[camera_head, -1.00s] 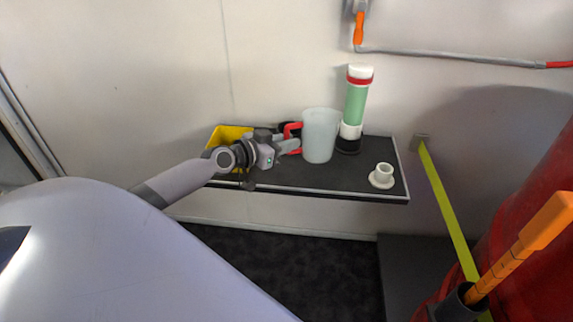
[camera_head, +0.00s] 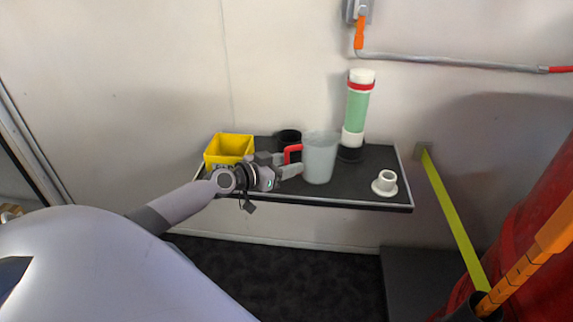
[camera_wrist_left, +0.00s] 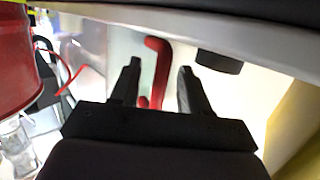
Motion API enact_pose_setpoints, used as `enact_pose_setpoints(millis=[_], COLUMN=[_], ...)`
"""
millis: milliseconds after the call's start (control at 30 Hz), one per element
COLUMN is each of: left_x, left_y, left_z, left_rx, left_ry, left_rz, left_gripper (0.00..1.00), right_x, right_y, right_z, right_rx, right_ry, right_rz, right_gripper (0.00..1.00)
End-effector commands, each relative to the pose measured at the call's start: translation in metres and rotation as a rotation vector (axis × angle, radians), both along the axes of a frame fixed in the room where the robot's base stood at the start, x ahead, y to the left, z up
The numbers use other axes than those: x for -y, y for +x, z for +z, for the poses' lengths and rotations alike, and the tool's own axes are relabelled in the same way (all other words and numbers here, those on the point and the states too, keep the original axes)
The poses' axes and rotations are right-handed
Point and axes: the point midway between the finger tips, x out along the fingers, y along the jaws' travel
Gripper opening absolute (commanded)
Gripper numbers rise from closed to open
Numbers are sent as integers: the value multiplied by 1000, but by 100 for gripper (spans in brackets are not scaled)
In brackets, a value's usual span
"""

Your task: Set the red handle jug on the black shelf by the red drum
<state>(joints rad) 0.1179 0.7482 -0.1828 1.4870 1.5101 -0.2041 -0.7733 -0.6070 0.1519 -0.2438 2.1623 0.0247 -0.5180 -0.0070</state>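The jug (camera_head: 319,160), pale and translucent with a red handle (camera_head: 292,149), stands upright on the black shelf (camera_head: 355,182), toward its front. The red handle faces left; it also shows in the left wrist view (camera_wrist_left: 157,62). My left gripper (camera_head: 292,167) is at the jug's left side, low by the handle. In the left wrist view my left gripper (camera_wrist_left: 157,85) has its fingers apart, with the red handle between them and gaps on both sides. The red drum (camera_head: 535,215) is at the far right, right of the shelf. My right gripper is not in view.
A yellow bin (camera_head: 230,148) and a black cup (camera_head: 289,138) stand left of and behind the jug. A green and white cylinder (camera_head: 358,108) stands behind right, and a white flanged fitting (camera_head: 385,182) at the right end. A yellow strip (camera_head: 455,215) runs down beside the shelf.

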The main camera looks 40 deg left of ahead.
Motion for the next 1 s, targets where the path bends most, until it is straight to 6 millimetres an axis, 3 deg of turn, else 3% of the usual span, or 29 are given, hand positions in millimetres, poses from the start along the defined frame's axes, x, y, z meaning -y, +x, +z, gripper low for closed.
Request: enact_pose_setpoints(millis=[367, 1000], left_x=[-1, -16], left_y=[-2, -71], left_z=[2, 15], left_rx=[-2, -2], left_ry=[0, 1], left_rz=[0, 1], left_gripper=[45, 45], right_x=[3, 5], right_y=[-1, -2], right_z=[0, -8], right_rx=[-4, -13], right_ry=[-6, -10], right_rz=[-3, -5], right_gripper=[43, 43])
